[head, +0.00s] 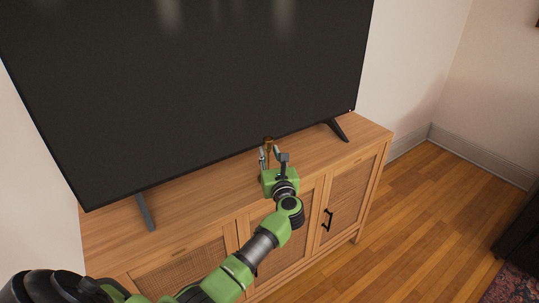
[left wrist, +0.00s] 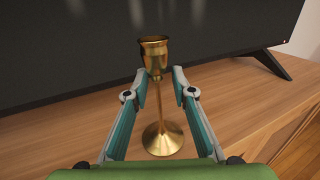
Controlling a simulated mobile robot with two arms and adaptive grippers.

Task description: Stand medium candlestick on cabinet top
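The brass candlestick (left wrist: 163,138) stands upright in the left wrist view, its round base appearing to rest on the wooden cabinet top (left wrist: 228,92). In the head view only its upper part (head: 268,140) shows, behind my left gripper (head: 272,155). In the left wrist view the fingers of my left gripper (left wrist: 160,88) are on either side of the thin stem, just below the cup, with a visible gap to the stem. The gripper is open. The cabinet top (head: 195,196) also shows in the head view. My right gripper is not in view.
A large black television (head: 190,85) stands on the cabinet, close behind the candlestick. Its feet (head: 146,212) are near both ends. Wooden floor (head: 430,220) lies open to the right.

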